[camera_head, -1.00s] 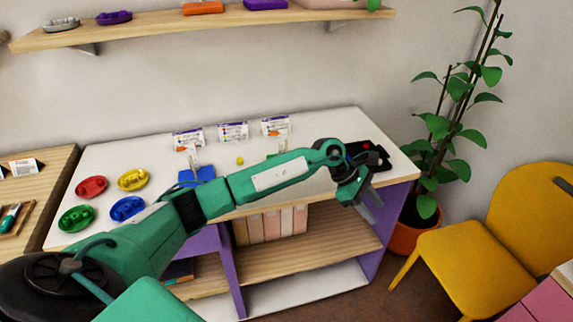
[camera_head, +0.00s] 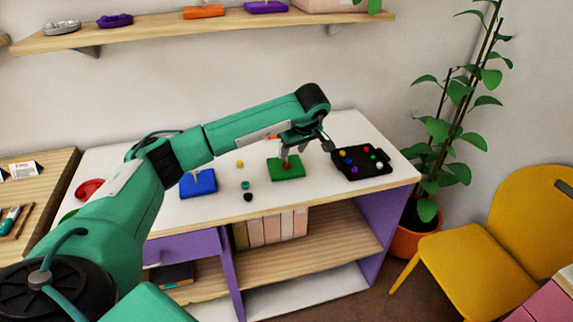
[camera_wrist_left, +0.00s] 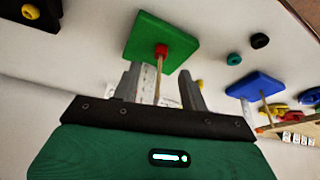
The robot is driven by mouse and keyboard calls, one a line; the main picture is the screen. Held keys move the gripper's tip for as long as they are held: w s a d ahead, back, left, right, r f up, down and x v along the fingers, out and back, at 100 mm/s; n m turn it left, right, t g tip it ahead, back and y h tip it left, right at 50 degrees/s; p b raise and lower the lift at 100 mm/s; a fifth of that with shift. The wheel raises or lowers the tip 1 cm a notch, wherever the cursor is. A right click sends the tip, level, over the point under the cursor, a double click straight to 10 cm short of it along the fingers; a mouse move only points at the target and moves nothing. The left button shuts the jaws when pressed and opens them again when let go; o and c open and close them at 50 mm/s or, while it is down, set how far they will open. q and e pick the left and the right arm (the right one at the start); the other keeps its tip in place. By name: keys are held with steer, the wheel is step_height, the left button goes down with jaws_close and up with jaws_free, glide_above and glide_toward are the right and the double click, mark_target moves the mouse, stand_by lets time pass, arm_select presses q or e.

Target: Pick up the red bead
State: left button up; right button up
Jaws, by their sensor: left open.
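A red bead (camera_head: 287,165) sits at the foot of the peg on the green board (camera_head: 286,174). In the left wrist view the red bead (camera_wrist_left: 161,50) is around the wooden peg (camera_wrist_left: 160,72), against the green board (camera_wrist_left: 137,38). My left gripper (camera_head: 291,149) is just above the green board. In the left wrist view my left gripper (camera_wrist_left: 160,82) is open, its fingers either side of the peg, apart from the bead. The fingers partly hide the peg in the head view. My right gripper is not in view.
A black tray (camera_head: 374,172) of several coloured beads stands right of the green board. A blue board (camera_head: 197,185) stands left. Loose yellow (camera_head: 239,163), teal (camera_head: 245,184) and black (camera_head: 248,197) beads lie between the boards. My left arm covers the table's left part.

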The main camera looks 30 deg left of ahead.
mark_target(287, 164)
arm_select(q)
steer(key=shift+a+f, duration=0.15)
steer(key=shift+f, duration=0.35)
steer(key=shift+w+a+f, duration=0.1)
steer(key=shift+a+f, duration=0.05)
steer(key=shift+f, duration=0.3)
steer(key=shift+p+x, duration=0.7)
steer(key=shift+x, duration=1.7)
steer(key=shift+c, duration=0.8)
steer(key=c, duration=0.8)
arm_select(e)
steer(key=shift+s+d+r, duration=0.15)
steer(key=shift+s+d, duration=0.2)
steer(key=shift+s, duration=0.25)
